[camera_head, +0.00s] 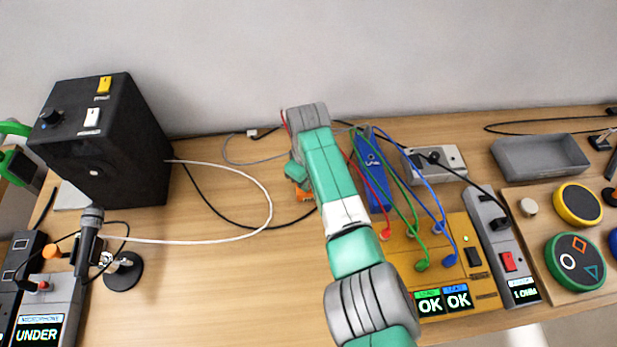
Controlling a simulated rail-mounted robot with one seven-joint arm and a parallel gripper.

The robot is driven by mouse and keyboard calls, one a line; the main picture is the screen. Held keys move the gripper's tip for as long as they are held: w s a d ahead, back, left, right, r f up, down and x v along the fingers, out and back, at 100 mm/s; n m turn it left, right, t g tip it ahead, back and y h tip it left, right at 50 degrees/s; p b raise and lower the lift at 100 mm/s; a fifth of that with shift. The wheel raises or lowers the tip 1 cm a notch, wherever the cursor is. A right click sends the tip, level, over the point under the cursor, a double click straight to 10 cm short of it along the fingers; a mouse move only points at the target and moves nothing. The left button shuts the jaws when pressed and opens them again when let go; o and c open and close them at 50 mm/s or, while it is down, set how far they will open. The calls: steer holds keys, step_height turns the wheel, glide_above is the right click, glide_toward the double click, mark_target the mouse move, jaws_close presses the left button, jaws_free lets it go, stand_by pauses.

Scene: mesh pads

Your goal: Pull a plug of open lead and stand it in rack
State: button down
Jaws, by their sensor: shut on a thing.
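My gripper (297,172) is in the middle of the table, mostly hidden behind my own arm. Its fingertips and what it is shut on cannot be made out. A red lead (373,190), a green lead (401,205) and a blue lead (421,194) run from near a blue box (370,172) to a mustard panel (455,235). Their lower ends rest at the panel. The panel's two small displays (443,300) read OK. An orange object (306,196) shows partly beside my gripper. No rack can be identified with certainty.
A black box (105,140) and a microphone (90,235) stand at left, with a white cable (265,190) looping across the table. A grey meter (500,240), a grey tray (540,157) and a pad board (550,200) are at right. The table left of my arm is largely clear.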

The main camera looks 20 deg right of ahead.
steer(key=shift+f, duration=0.25)
steer(key=c, duration=1.3)
jaws_free()
steer(key=shift+o, duration=0.2)
steer(key=shift+r+p, duration=1.15)
steer(key=shift+r, duration=2.75)
